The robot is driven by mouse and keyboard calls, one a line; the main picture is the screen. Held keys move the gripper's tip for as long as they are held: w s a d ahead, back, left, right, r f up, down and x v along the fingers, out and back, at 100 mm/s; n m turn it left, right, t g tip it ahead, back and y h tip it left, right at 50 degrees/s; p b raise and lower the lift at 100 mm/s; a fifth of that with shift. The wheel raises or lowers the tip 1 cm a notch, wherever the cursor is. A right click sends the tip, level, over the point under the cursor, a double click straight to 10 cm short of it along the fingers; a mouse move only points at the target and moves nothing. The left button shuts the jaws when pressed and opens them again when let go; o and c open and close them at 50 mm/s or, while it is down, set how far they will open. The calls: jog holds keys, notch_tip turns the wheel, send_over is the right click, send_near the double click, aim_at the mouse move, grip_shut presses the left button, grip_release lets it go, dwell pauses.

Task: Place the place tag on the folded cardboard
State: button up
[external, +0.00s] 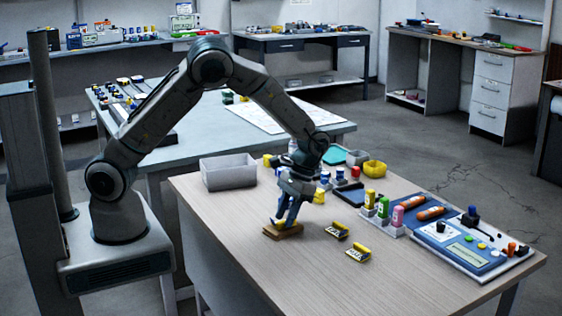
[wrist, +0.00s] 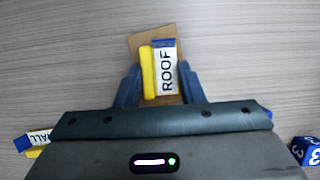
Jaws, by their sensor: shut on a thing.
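My gripper (external: 282,222) points down at the folded cardboard (external: 284,233), a small brown piece on the wooden table. In the wrist view my gripper (wrist: 160,88) is shut on a place tag (wrist: 166,68), white and blue with a yellow strip, reading "ROOF". The brown cardboard (wrist: 141,38) shows behind the tag, past its top and sides. I cannot tell whether the tag touches it. The fingers hide the held tag in the external view.
Two similar yellow tags (external: 337,230) (external: 357,254) lie to the right on the table. A second tag reading "ALL" (wrist: 38,138) and a blue cube (wrist: 306,151) show at the wrist view's lower edges.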

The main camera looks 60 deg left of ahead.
jog(key=o, duration=1)
jog(key=shift+f, duration=0.1)
jog(key=shift+c, duration=0.2)
